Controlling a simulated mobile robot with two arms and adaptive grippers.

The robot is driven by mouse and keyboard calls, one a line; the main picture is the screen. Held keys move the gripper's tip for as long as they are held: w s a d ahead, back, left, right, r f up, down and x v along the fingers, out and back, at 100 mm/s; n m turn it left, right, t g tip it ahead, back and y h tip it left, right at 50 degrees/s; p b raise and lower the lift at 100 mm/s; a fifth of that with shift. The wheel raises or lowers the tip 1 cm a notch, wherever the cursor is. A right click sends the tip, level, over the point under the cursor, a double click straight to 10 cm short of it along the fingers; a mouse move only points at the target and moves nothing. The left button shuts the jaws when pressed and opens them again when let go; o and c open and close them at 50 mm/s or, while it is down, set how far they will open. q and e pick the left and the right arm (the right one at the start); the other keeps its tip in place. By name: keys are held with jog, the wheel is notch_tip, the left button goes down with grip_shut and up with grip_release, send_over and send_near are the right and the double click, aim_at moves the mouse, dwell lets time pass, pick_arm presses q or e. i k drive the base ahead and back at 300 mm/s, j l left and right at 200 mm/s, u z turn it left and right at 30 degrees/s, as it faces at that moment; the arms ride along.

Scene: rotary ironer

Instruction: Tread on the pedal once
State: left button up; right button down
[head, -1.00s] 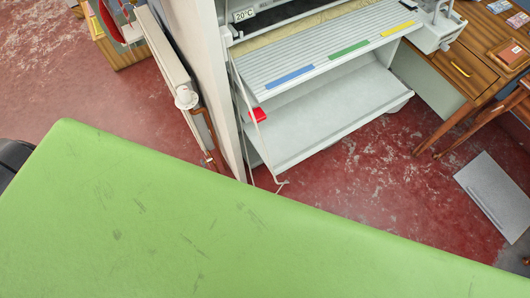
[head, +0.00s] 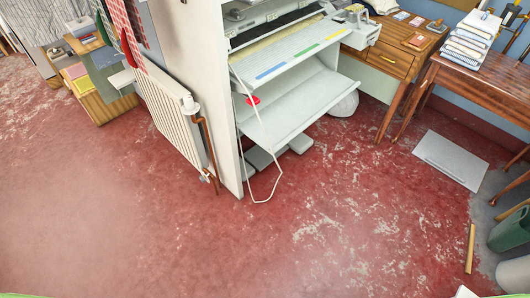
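The rotary ironer (head: 290,88) stands at the upper middle of the head view, a pale cabinet with sloping shelves and blue, green and yellow marks on its upper board. At floor level below it are a flat grey block (head: 259,158) and a second grey block (head: 300,143). I cannot tell whether either is the pedal. A red piece (head: 253,100) shows at the ironer's left side, close to a thin white line that loops down to the floor. Neither of my grippers is in view.
The red floor (head: 230,235) is open in front of the ironer. A white radiator (head: 172,115) with a copper pipe stands left of it. A grey plate (head: 452,160) lies on the floor at right, near a wooden table (head: 478,88). A stick (head: 470,248) lies lower right.

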aim_at(259, 158)
jog(key=i+j, duration=0.35)
jog(key=i, duration=0.2)
jog(key=i+j+u, duration=0.15)
jog(key=i+j, duration=0.2)
jog(key=i, duration=0.15)
